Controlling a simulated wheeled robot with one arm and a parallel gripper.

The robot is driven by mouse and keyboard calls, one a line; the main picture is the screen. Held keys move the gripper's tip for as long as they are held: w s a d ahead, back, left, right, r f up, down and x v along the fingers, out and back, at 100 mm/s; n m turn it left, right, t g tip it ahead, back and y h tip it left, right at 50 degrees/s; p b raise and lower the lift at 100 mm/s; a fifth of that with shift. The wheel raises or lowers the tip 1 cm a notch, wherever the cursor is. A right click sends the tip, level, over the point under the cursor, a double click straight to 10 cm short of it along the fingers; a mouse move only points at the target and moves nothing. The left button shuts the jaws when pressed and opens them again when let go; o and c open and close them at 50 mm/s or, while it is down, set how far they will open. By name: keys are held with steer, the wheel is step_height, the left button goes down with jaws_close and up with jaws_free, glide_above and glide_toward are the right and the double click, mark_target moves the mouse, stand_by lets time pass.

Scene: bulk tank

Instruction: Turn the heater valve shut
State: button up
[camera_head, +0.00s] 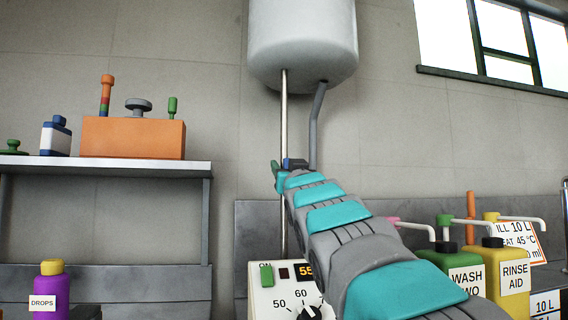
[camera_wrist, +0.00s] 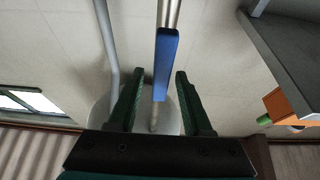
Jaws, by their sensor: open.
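The white heater tank (camera_head: 303,40) hangs on the wall at top centre, with a thin metal pipe (camera_head: 284,110) and a grey bent pipe (camera_head: 316,125) below it. In the wrist view the blue handle (camera_wrist: 166,65) lies in line with the pipe (camera_wrist: 169,14), between the two dark green fingers of my gripper (camera_wrist: 160,73). Gaps show on both sides of it; the fingers are open. In the head view my gripper (camera_head: 280,168) is partly hidden by my arm.
A control box (camera_head: 267,300) with a dial stands below the pipe. A shelf (camera_head: 110,168) with an orange block (camera_head: 133,138) is at left.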

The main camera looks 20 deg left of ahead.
steer(key=shift+x, duration=1.25)
steer(key=shift+c, duration=0.2)
jaws_close()
stand_by(0.5)
